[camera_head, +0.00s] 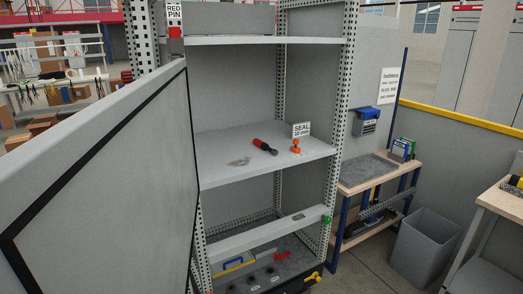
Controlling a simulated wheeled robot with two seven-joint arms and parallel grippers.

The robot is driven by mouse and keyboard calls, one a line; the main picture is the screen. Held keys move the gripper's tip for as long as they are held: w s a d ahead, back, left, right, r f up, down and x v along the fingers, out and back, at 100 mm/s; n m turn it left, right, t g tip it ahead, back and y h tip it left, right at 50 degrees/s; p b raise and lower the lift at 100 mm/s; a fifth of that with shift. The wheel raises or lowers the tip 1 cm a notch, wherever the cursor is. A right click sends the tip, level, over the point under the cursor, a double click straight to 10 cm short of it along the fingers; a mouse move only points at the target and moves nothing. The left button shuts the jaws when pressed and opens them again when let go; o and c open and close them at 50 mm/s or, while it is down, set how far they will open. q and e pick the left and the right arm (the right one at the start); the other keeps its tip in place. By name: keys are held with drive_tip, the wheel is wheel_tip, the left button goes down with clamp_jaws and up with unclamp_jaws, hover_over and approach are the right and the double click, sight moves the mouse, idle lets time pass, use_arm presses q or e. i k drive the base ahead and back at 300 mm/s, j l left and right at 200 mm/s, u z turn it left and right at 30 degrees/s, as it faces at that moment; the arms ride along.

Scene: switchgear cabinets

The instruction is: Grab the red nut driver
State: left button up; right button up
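The red nut driver (264,146) lies on the middle shelf (220,172) of the open cabinet. It has a red handle towards the left and a dark shaft pointing right and slightly forward. Nothing touches it. Neither of my grippers shows in the head view.
The grey cabinet door (100,190) stands open across the left foreground. An orange item (296,147) stands under a "SEAL" sign (301,130), right of the driver. A red part (176,32) sits at the upper left post. A bin (424,246) and workbench (370,170) stand right.

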sight(265, 146)
drive_tip(key=u, duration=0.5)
drive_tip(key=l+u, duration=0.15)
drive_tip(key=u, duration=0.35)
drive_tip(key=l+u, duration=0.1)
drive_tip(key=u, duration=0.4)
drive_tip(key=l+u, duration=0.1)
drive_tip(key=u, duration=0.4)
drive_tip(key=l+u, duration=0.1)
drive_tip(key=u, duration=0.35)
drive_tip(key=k+l+u, duration=0.1)
drive_tip(key=u, duration=0.35)
drive_tip(key=k+l+u, duration=0.1)
drive_tip(key=u, duration=0.4)
drive_tip(key=k+l+u, duration=0.1)
drive_tip(key=u, duration=0.35)
drive_tip(key=k+u, duration=0.2)
drive_tip(key=u, duration=0.3)
